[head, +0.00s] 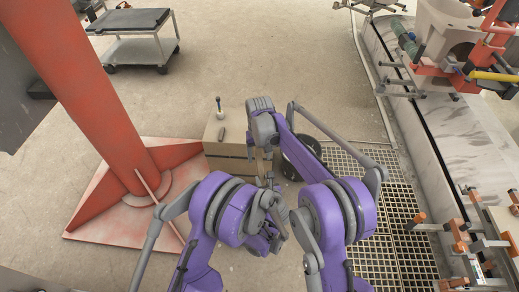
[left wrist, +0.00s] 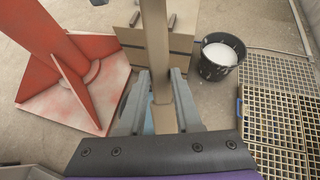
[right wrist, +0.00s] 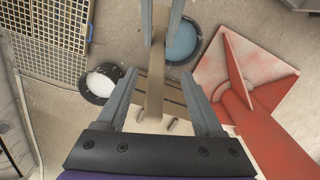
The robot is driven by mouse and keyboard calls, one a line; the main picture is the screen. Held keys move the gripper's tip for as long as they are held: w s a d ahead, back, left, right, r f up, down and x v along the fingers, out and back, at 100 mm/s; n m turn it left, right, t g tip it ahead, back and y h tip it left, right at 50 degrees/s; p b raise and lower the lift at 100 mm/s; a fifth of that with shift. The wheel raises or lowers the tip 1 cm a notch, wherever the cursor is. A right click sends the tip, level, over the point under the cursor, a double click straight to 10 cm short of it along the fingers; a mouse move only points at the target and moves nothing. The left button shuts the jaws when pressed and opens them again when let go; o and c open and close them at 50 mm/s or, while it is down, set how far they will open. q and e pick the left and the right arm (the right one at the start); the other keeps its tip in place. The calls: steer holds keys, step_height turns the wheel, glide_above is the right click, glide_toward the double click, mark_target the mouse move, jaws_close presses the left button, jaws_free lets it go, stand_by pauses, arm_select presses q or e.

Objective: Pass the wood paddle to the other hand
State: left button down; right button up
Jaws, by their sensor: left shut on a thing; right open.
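My left gripper (left wrist: 160,75) is shut on the wood paddle (left wrist: 154,40), a long flat tan strip that runs away between its fingers in the left wrist view. My right gripper (right wrist: 160,73) is open. In the right wrist view the paddle (right wrist: 154,92) lies between its spread fingers, with a gap on both sides. The left gripper's fingers (right wrist: 161,25) show at the top there, holding the paddle farther along. In the head view both grippers are close together near the middle, and the arms mostly hide the paddle.
A tan box (head: 228,133) with small tools on top stands beyond the grippers. A red post (head: 95,100) on a square base is at left. A dark bucket with white contents (left wrist: 220,55) and floor grating (head: 400,215) are at right. A blue-filled bucket (right wrist: 183,42) lies below.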

mark_target(259, 169)
step_height(259, 169, down, 8)
steer(key=shift+r, duration=0.1)
stand_by(0.4)
jaws_close()
arm_select(q)
steer(key=c, duration=0.5)
jaws_free()
